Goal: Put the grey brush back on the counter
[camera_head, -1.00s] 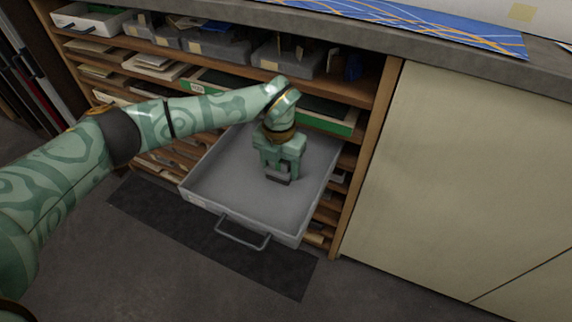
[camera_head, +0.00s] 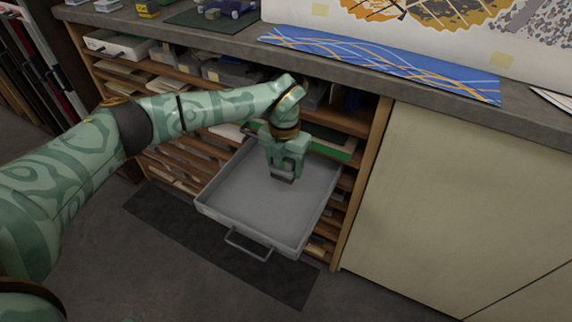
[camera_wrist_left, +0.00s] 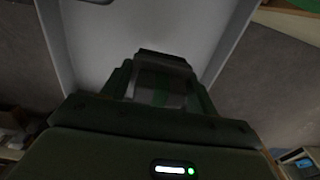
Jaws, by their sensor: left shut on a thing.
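My left gripper (camera_head: 284,174) points down into the open grey drawer (camera_head: 232,205). It is shut on a small grey thing, which I take to be the grey brush (camera_wrist_left: 160,84). The fingers hide most of its shape, and I cannot tell if it touches the drawer floor. The grey counter (camera_head: 243,42) runs along the top of the head view, above and behind the drawer. My right gripper is not in view.
A blue sheet with orange and white lines (camera_head: 380,65) lies on the counter, with several small items on a dark mat (camera_head: 205,20) to its left. Wooden shelves (camera_head: 368,150) surround the drawer. A pale cabinet door (camera_head: 460,200) is at right.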

